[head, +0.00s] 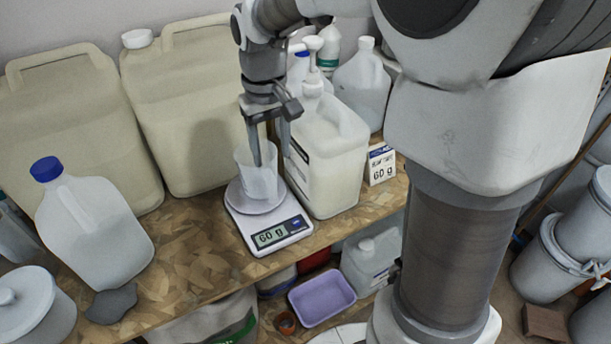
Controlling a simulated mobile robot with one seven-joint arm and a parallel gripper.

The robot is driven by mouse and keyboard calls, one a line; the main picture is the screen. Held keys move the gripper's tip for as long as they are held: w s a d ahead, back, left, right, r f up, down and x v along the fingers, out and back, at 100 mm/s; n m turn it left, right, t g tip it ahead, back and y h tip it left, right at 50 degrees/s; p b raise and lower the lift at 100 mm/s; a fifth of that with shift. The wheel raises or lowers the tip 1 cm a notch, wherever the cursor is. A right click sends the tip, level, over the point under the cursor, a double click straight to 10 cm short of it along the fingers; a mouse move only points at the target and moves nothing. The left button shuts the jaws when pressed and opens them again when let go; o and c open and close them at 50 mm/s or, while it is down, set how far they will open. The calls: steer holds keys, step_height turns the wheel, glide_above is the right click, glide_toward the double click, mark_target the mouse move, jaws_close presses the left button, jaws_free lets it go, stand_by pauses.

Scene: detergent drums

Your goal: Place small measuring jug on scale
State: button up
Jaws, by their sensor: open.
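The small measuring jug (259,184), clear and whitish, stands upright on the round plate of the scale (267,228). The scale is white and its display reads 60 g. My gripper (270,160) points down at the jug and is open. One finger reaches down at the jug's mouth, and the other is at its right side, near the pump jug. I cannot tell whether either finger touches the jug.
A large pump jug (335,165) stands close to the right of the scale, with a 60 g card (381,165) beside it. Large beige drums (190,110) stand behind. A blue-capped jug (92,225) is at left. Bare wooden bench top (195,245) lies left of the scale.

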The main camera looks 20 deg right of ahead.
steer(key=s+d+r+m+t, duration=0.1)
steer(key=s+d+r+t, duration=0.1)
steer(key=s, duration=0.7)
steer(key=s+d+r+m+t, duration=0.1)
steer(key=s+d+r+t, duration=0.1)
steer(key=s, duration=0.7)
steer(key=shift+d+r+t, duration=0.2)
steer(key=shift+r+t, duration=0.4)
steer(key=shift+r, duration=0.2)
steer(key=shift+a, duration=0.15)
stand_by(0.3)
steer(key=shift+a, duration=0.2)
steer(key=shift+a, duration=0.1)
